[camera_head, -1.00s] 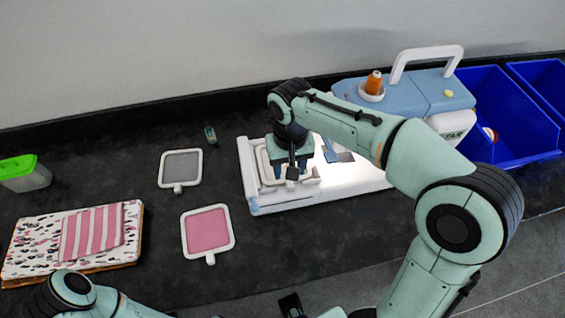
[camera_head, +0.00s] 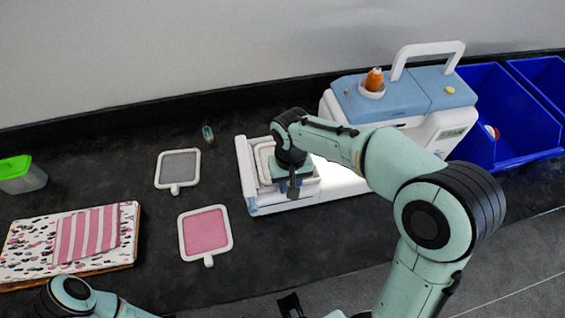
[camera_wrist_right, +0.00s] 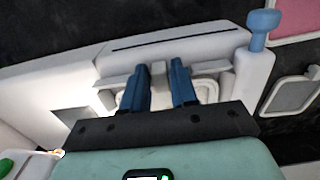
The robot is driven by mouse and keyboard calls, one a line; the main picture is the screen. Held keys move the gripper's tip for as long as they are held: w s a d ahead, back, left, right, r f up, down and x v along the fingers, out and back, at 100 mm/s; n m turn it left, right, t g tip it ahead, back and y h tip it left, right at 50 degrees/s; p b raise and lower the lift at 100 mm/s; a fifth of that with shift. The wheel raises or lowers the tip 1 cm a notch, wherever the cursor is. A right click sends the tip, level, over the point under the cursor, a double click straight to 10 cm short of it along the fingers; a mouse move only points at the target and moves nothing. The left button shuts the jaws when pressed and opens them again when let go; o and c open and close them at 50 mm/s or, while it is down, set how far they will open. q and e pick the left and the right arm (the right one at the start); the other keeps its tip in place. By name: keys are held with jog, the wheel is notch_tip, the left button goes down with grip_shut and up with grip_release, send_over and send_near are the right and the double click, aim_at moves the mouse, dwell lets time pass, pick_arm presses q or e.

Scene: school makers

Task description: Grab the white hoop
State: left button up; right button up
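A white hoop (camera_head: 266,160) lies on the white bed of the sewing machine (camera_head: 398,98), partly hidden by my right arm. In the right wrist view a pale frame (camera_wrist_right: 205,90) with a small grey block (camera_wrist_right: 158,75) lies below the fingers. My right gripper (camera_wrist_right: 160,82) points down over it, its two blue fingers apart on either side of the block, with gaps visible. Two other white-framed hoops lie on the table, one with grey fabric (camera_head: 178,168) and one with pink fabric (camera_head: 205,231).
A patterned fabric stack (camera_head: 25,243) with striped cloth (camera_head: 88,234) lies at left, near a green-lidded box (camera_head: 22,175). A small bottle (camera_head: 208,134) stands behind the hoops. Blue bins (camera_head: 505,115) stand at right. The black table front is clear.

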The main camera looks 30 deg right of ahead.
grip_shut()
